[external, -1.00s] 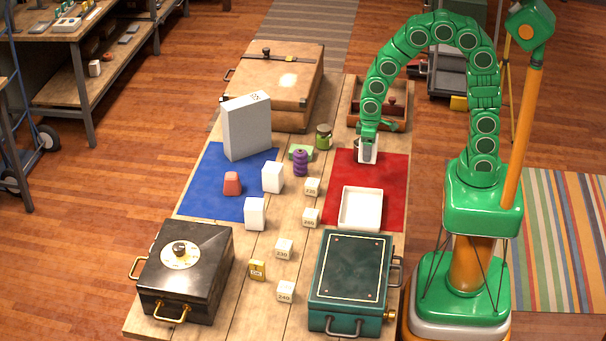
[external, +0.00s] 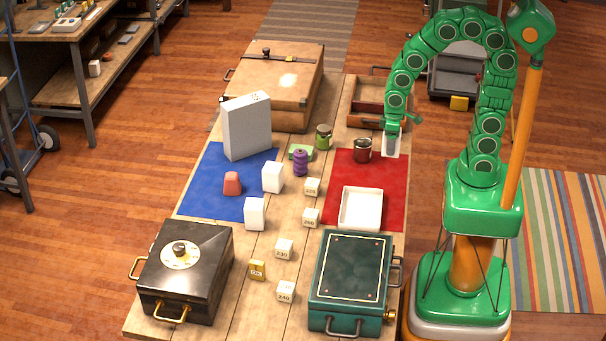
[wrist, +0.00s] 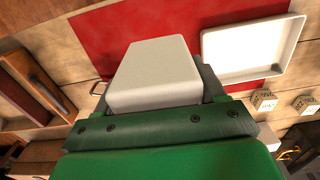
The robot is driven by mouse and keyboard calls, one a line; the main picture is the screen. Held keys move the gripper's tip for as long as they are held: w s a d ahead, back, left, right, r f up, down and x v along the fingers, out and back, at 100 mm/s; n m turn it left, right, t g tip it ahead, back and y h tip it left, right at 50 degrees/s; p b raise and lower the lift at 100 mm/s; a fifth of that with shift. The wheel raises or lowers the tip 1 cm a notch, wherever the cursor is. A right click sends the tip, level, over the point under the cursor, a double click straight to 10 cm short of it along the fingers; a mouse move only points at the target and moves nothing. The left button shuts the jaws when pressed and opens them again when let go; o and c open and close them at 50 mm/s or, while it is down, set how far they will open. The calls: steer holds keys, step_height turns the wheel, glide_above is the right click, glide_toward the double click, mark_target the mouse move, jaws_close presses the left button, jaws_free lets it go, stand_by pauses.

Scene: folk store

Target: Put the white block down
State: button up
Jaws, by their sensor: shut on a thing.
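The white block (external: 391,146) is held in my gripper (external: 392,135) near the back right corner of the red mat (external: 392,188). I cannot tell whether the block touches the mat. Two other white blocks stand apart, one (external: 272,177) on the blue mat's edge and one (external: 255,213) nearer the front.
A dark metal cup (external: 362,150) stands on the red mat just left of the held block. A white tray (external: 361,226) lies at the mat's front. A wooden drawer box (external: 367,117) is behind. The mat between cup and tray is clear.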

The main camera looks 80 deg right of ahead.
steer(key=shift+s+a, duration=0.1)
steer(key=shift+a, duration=0.45)
steer(key=s+a, duration=0.5)
steer(key=a, duration=0.7)
glide_above(361, 212)
steer(key=f, duration=0.8)
steer(key=shift+s+d+f, duration=0.2)
steer(key=shift+s+d, duration=0.05)
steer(key=shift+s, duration=0.1)
steer(key=shift+w+a+f, duration=0.15)
steer(key=shift+w+f, duration=0.15)
steer(key=shift+f, duration=1.7)
steer(key=shift+f, duration=0.2)
steer(key=o, duration=1)
steer(key=shift+r, duration=0.1)
